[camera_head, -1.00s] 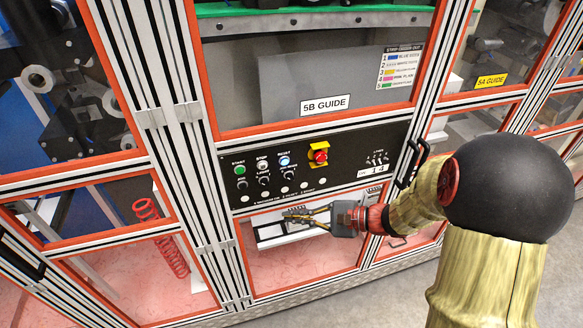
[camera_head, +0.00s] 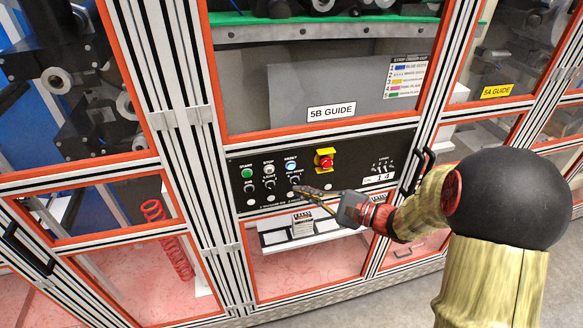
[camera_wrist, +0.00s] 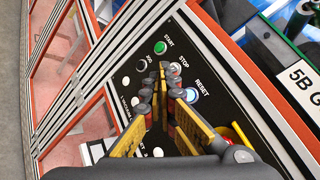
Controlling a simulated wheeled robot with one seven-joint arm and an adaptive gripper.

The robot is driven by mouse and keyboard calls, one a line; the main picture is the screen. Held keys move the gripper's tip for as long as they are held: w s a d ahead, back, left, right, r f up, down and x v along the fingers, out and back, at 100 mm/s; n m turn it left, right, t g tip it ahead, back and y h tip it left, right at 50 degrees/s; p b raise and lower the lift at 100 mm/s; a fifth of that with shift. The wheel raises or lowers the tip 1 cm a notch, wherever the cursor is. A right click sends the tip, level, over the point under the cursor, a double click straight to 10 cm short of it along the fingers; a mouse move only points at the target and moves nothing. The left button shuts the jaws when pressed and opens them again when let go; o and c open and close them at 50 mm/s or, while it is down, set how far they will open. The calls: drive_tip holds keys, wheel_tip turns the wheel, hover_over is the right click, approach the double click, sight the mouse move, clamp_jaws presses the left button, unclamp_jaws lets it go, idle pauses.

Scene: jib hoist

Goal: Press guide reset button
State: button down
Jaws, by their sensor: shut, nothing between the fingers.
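The reset button (camera_head: 290,166) glows blue-white on the black control panel (camera_head: 340,170) below the 5B GUIDE sign. It also shows in the wrist view (camera_wrist: 190,95), labelled RESET, to the right of my fingertips. A green START button (camera_head: 247,173) and a pale STOP button (camera_head: 268,170) sit to its left. My gripper (camera_head: 300,189) is shut and empty. In the head view its fingertips overlap the panel just below the reset button, by the lower row of knobs. In the wrist view the fingertips (camera_wrist: 165,82) appear beside the reset button; whether they touch the panel cannot be told.
A red emergency stop on a yellow base (camera_head: 325,160) is right of the reset button. A black door handle (camera_head: 412,172) stands on the frame post beyond the panel. The 5B GUIDE sign (camera_head: 331,112) is above.

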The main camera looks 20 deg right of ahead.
sight(291, 166)
drive_tip(key=w, duration=0.7)
drive_tip(key=shift+w+b, duration=0.25)
drive_tip(key=shift+b, duration=0.1)
idle(1.1)
drive_tip(key=shift+w+b, duration=0.35)
drive_tip(key=shift+w, duration=0.05)
drive_tip(key=shift+w, duration=0.45)
idle(0.8)
drive_tip(key=shift+b, duration=0.3)
drive_tip(key=shift+s, duration=0.85)
